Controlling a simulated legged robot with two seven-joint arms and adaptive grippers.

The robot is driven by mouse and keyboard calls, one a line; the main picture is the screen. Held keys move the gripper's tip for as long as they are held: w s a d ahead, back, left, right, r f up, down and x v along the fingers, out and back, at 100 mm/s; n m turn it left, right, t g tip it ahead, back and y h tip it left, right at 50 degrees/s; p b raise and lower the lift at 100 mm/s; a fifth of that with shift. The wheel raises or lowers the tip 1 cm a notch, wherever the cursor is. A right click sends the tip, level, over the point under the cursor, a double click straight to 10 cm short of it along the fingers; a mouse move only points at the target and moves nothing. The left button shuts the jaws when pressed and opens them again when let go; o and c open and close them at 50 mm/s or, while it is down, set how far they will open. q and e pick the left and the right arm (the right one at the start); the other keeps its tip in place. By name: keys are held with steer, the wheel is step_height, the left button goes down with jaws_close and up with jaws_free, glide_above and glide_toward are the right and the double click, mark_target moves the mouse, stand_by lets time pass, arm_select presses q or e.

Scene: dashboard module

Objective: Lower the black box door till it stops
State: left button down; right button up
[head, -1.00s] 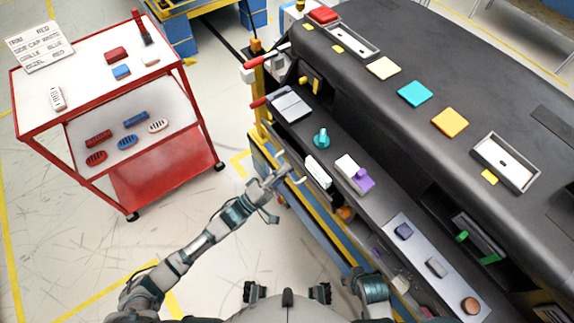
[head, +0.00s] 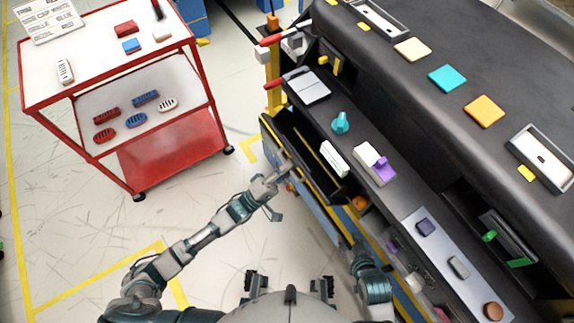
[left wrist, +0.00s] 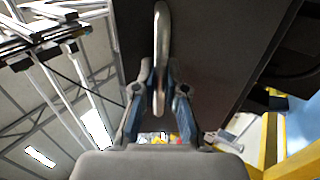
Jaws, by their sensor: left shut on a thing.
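The black box door (head: 291,148) is on the near front face of the dashboard, below the shelf with the teal knob. It is tilted outward, with a dark gap behind its upper edge. My left gripper (head: 281,178) is at the door's outer side. In the left wrist view, the left gripper's fingers (left wrist: 160,100) are shut on a pale metal handle (left wrist: 161,45), with the dark door panel (left wrist: 215,45) beyond it. The gripper hides part of the handle in the head view. My right arm is at the bottom, but its gripper cannot be seen.
The dashboard shelf holds a teal knob (head: 340,122), a white block (head: 335,158) and a purple-topped switch (head: 376,165). A red and white cart (head: 175,165) stands at the left. Floor between the cart and dashboard is clear.

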arm_select(q)
steer(key=shift+s+d+f, duration=0.1)
steer(key=shift+s+f, duration=0.05)
steer(key=shift+f, duration=0.2)
steer(key=c, duration=1.2)
jaws_free()
steer(key=shift+d+r, duration=0.15)
steer(key=shift+d, duration=0.1)
steer(key=v, duration=1.2)
